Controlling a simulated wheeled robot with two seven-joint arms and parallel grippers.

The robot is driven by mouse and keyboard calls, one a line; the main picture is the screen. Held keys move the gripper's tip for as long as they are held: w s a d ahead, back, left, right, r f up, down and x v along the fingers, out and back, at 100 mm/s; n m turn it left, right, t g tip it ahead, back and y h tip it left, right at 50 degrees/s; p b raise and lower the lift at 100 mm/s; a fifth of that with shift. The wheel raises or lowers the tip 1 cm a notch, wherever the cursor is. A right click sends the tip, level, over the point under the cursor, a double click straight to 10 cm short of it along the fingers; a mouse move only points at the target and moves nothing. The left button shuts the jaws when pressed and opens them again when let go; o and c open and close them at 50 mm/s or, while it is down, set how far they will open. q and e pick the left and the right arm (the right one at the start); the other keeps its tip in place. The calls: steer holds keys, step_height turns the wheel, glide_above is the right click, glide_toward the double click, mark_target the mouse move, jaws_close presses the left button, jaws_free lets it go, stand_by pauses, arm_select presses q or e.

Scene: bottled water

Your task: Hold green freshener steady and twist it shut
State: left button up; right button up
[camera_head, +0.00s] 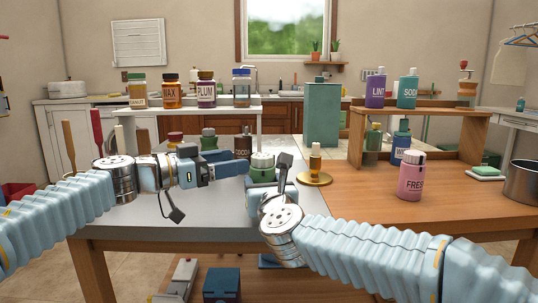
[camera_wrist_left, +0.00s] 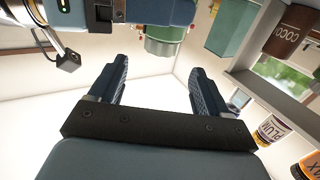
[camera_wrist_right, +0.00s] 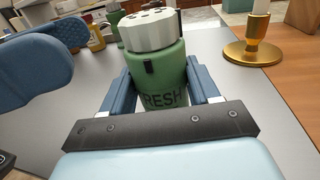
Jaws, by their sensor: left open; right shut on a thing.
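The green freshener bottle (camera_wrist_right: 160,82) stands upright in the right wrist view, with "RESH" readable on its front. A white cap (camera_wrist_right: 147,32) with dark holes sits on its top; I cannot tell how tight it is. In the head view the cap (camera_head: 262,160) shows just right of my left gripper (camera_head: 240,160). My right gripper (camera_wrist_right: 163,92) is shut on the bottle's body, one finger on each side. My left gripper (camera_wrist_left: 158,88) is open with nothing between its fingers, beside the cap. The bottle's lower part is hidden by my right gripper.
A pink bottle (camera_head: 411,180) stands on the wooden table farther right. A white shelf (camera_head: 203,108) with several jars and a wooden rack (camera_head: 425,150) are behind.

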mark_target(270, 154)
arm_select(q)
steer(key=x, duration=1)
steer(key=shift+w, duration=0.1)
steer(key=c, duration=1)
steer(key=shift+o, duration=0.2)
steer(key=m+g+h, duration=0.1)
steer(key=m+g, duration=0.1)
steer(key=m+g+h, duration=0.1)
steer(key=m+g, duration=0.1)
steer(key=g, duration=0.1)
steer(key=shift+d+g, duration=0.1)
steer(key=shift+g, duration=0.2)
steer(key=shift+r+m+g, duration=0.1)
steer(key=shift+m+g, duration=0.5)
steer(key=shift+g, duration=0.4)
steer(key=shift+s+m+g, duration=0.45)
steer(key=shift+m+g, duration=0.05)
steer(key=shift+g, duration=0.1)
